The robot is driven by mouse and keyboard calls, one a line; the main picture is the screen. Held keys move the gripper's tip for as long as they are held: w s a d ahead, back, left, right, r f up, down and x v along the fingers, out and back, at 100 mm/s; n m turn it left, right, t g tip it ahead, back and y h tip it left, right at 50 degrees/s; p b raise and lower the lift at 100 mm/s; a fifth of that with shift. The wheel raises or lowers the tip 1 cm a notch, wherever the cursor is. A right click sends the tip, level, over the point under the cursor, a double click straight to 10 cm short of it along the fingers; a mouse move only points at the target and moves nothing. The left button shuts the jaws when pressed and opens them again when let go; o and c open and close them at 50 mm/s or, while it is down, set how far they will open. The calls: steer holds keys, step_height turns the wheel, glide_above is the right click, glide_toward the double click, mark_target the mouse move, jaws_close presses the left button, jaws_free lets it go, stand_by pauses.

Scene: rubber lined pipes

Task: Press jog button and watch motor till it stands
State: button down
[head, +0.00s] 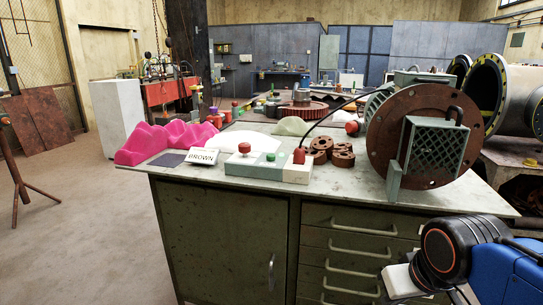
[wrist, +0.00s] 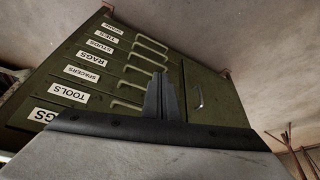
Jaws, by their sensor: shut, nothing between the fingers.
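A pale control box (head: 262,168) lies on the bench top near its front edge, with a red button (head: 244,148) at its left, a small green button (head: 270,157) in the middle and a larger red one (head: 299,156) at its right. I see no readable jog label. The motor (head: 425,135), with a round rusty flange and a grey-green grille, stands at the bench's right end. I cannot tell whether it turns. My gripper (wrist: 164,97) is shut and empty in the wrist view, in front of the green drawers, away from the buttons.
The bench (head: 225,215) has drawers with pull handles, labelled in the wrist view. Pink moulded lumps (head: 165,140), a card reading BROWN (head: 202,157) and rusty round parts (head: 333,150) lie around the box. A black cable (head: 330,115) arcs behind. Large pipes (head: 510,90) stand at right.

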steer(key=w+a+r+n, duration=0.2)
steer(key=w+r, duration=0.8)
steer(key=w, duration=0.1)
step_height(320, 180, up, 20)
steer(key=n+t+h, duration=0.1)
steer(key=n+t, duration=0.3)
steer(key=n, duration=0.1)
glide_above(271, 157)
steer(key=shift+a, duration=0.1)
steer(key=shift+f, duration=4.35)
steer(key=shift+f, duration=0.1)
steer(key=shift+f, duration=0.35)
